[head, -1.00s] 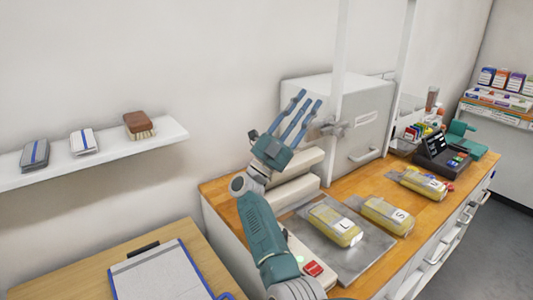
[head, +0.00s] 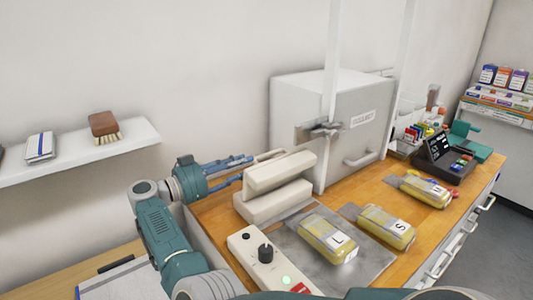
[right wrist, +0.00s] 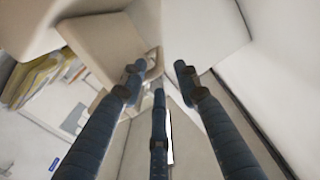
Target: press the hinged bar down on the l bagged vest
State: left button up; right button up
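The cream sealer's hinged bar (head: 280,172) is raised above its base (head: 272,203), with a gap between them. The bar also shows in the right wrist view (right wrist: 103,42), with a loop handle (right wrist: 154,62) at its end. The L bagged vest (head: 322,232), yellow in clear wrap with an "L" label, lies on the grey plate (head: 355,272) in front of the sealer. My right gripper (head: 250,166) is at the bar's left rear, near the handle. Its fingers are spread and empty in the right wrist view (right wrist: 158,72); I cannot tell if they touch the handle. My left gripper is out of view.
The S bag (head: 380,222) lies right of the L bag, and the M bag (head: 425,190) farther back. The sealer's control box (head: 250,250) has a black knob and a green light. A grey cabinet (head: 345,125) and white post (head: 331,60) stand behind. A shelf (head: 90,150) is at left.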

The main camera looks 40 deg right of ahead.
aim_at(280, 150)
jog(key=d, duration=0.3)
jog(key=d+p, duration=0.1)
jog(key=d, duration=0.2)
jog(key=s+d+p, duration=0.1)
jog(key=d, duration=0.2)
jog(key=shift+s+r, duration=0.1)
jog(key=shift+d, duration=0.4)
grip_shut()
